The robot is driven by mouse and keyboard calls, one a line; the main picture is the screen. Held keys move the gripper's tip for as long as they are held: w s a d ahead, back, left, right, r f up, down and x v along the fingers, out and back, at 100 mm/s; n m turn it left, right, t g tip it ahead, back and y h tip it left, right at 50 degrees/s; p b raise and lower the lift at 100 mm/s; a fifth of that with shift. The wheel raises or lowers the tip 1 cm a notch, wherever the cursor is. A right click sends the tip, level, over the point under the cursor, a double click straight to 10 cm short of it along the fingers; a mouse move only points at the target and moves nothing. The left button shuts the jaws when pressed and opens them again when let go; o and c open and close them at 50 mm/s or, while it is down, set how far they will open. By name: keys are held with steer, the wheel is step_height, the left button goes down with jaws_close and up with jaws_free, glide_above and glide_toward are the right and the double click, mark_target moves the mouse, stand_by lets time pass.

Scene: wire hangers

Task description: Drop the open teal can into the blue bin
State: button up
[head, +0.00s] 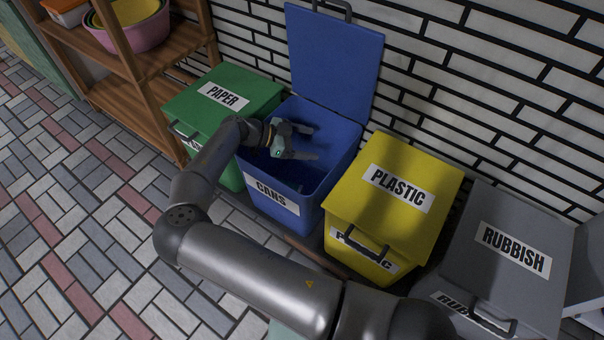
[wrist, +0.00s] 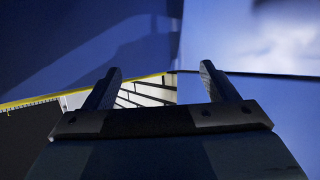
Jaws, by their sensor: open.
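The blue bin (head: 272,203), labelled CANS, stands with its lid (head: 335,60) raised against the wall. My gripper (head: 312,143) is over the bin's opening, its fingers pointing right, across the opening. In the wrist view my gripper (wrist: 162,75) has its two fingers apart with nothing between them. The open teal can is not clearly seen in either view. A small teal patch shows at my gripper in the head view, but I cannot tell what it is. The bin's floor is dark and partly hidden by my arm.
A closed green PAPER bin (head: 235,90) stands left of the blue bin. A closed yellow PLASTIC bin (head: 400,185) and a grey RUBBISH bin (head: 510,250) stand to its right. A wooden shelf (head: 150,75) is at the upper left. The white brick wall is close behind.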

steer(key=s+d+r+p, duration=0.4)
steer(key=s+r+p, duration=0.1)
steer(key=s+r, duration=0.8)
steer(key=shift+s, duration=0.25)
steer(key=s+d+r+n+g+y+p, duration=0.55)
steer(key=s+d+g+y+p, duration=0.2)
steer(key=p, duration=0.25)
steer(key=s+d+r+n+t+y+p, duration=0.1)
steer(key=s+r+n+t+y+p, duration=0.1)
steer(key=r, duration=0.7)
steer(key=s+d+r+n+t+y+p, duration=0.1)
steer(key=s+r+n+t+y+p, duration=0.1)
steer(key=s+r+n+p, duration=0.2)
steer(key=s+d+r+n+t+y+p, duration=0.1)
steer(key=r+n+p, duration=0.4)
steer(key=r, duration=1.1)
steer(key=s+t+y+p, duration=0.1)
steer(key=s+p, duration=0.1)
steer(key=p, duration=0.1)
steer(key=shift+d, duration=0.25)
